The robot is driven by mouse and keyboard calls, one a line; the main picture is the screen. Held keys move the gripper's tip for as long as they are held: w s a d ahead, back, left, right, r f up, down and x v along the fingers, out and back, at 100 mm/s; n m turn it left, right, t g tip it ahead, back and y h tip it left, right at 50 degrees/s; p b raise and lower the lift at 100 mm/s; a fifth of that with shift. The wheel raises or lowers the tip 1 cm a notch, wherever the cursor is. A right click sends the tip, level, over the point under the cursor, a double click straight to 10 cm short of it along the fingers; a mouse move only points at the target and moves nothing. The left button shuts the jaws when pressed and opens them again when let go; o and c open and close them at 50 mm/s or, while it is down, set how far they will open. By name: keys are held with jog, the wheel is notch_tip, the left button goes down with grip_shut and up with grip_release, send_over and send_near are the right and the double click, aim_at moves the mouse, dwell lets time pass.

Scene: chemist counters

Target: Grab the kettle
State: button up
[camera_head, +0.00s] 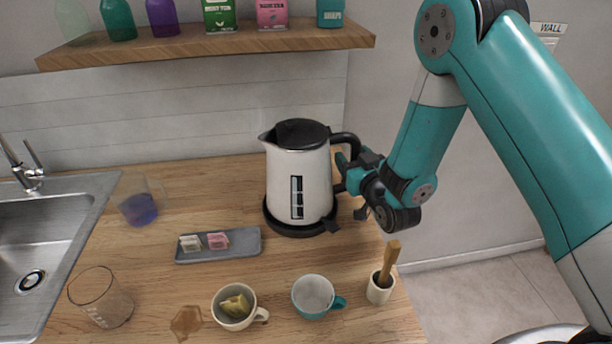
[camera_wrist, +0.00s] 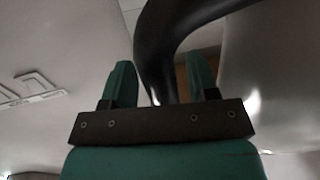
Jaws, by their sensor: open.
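My gripper (camera_head: 347,170) is at the handle, to the right of the kettle body. In the wrist view, the handle (camera_wrist: 160,60) runs between the two green fingers of my open gripper (camera_wrist: 160,82). The silver-grey body of the kettle (camera_wrist: 268,70) fills the right side there. Contact between fingers and handle cannot be told.
A grey tray (camera_head: 190,256) with small packets lies left of the kettle. A white cup (camera_head: 226,318), a teal cup (camera_head: 325,308) and a holder with a wooden tool (camera_head: 379,291) stand in front. A wooden shelf (camera_head: 215,45) with bottles hangs above. A sink (camera_head: 40,250) is left.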

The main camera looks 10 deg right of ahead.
jog(key=shift+a, duration=0.15)
jog(key=shift+c, duration=0.9)
jog(key=shift+a, duration=0.1)
grip_shut()
jog(key=shift+r, duration=0.15)
jog(key=shift+r, duration=0.15)
